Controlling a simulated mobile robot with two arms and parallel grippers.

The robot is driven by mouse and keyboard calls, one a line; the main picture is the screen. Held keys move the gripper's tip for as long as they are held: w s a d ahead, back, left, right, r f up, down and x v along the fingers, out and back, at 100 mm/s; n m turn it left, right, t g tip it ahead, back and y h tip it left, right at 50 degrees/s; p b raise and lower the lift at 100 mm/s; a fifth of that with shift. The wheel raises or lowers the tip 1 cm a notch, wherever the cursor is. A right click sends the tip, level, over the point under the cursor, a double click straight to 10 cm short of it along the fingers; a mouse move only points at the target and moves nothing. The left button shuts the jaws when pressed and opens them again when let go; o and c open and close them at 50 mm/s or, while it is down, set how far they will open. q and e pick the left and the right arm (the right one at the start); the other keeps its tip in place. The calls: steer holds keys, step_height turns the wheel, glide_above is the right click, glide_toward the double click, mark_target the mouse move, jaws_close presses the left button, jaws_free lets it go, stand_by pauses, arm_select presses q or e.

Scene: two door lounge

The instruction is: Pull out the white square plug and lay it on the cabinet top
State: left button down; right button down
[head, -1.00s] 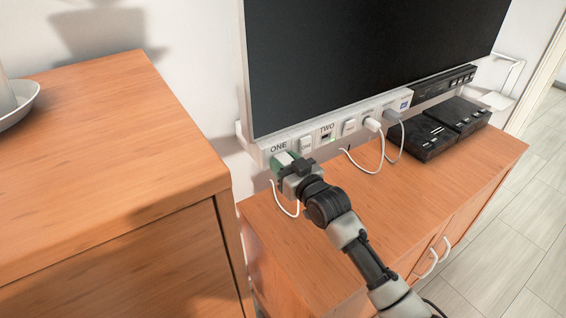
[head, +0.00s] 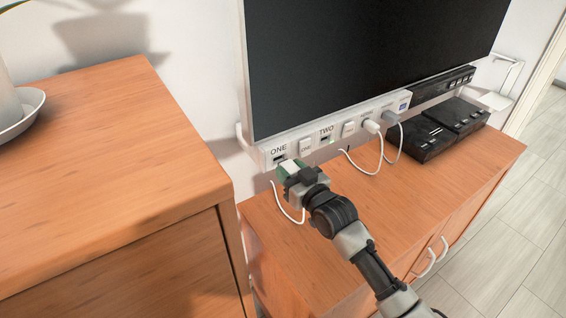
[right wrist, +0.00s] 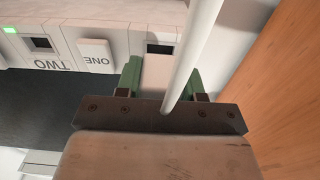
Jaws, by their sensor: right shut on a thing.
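My right gripper (head: 287,168) is shut on the white square plug (right wrist: 156,76); its green fingertips (right wrist: 130,76) grip the plug from both sides. The plug is apart from the strip, just in front of the open dark socket ONE (head: 279,158). In the right wrist view that socket (right wrist: 160,48) shows just past the plug. The plug's white cable (right wrist: 192,50) runs across the wrist view. The low wooden cabinet's top (head: 345,210) lies below the gripper. My left gripper is not in view.
The white strip (head: 337,143) under the dark screen (head: 360,60) has several switches, socket TWO (head: 325,138) and other plugs farther right. Black boxes (head: 428,138) stand at the cabinet's far right. A taller wooden cabinet (head: 100,170) stands left. The low top's middle is mostly clear.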

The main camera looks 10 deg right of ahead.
steer(key=shift+p+v, duration=1.05)
steer(key=shift+v, duration=0.75)
steer(key=g+h+p, duration=0.2)
steer(key=g+p, duration=0.3)
steer(key=p, duration=0.3)
glide_above(324, 260)
step_height(324, 260, down, 7)
steer(key=shift+r, duration=0.15)
steer(key=shift+s+f+b, duration=0.1)
steer(key=shift+f+b, duration=0.2)
step_height(324, 260, down, 6)
steer(key=b, duration=0.6)
steer(key=shift+r, duration=0.2)
steer(key=shift+r, duration=0.1)
steer(key=c, duration=0.6)
jaws_free()
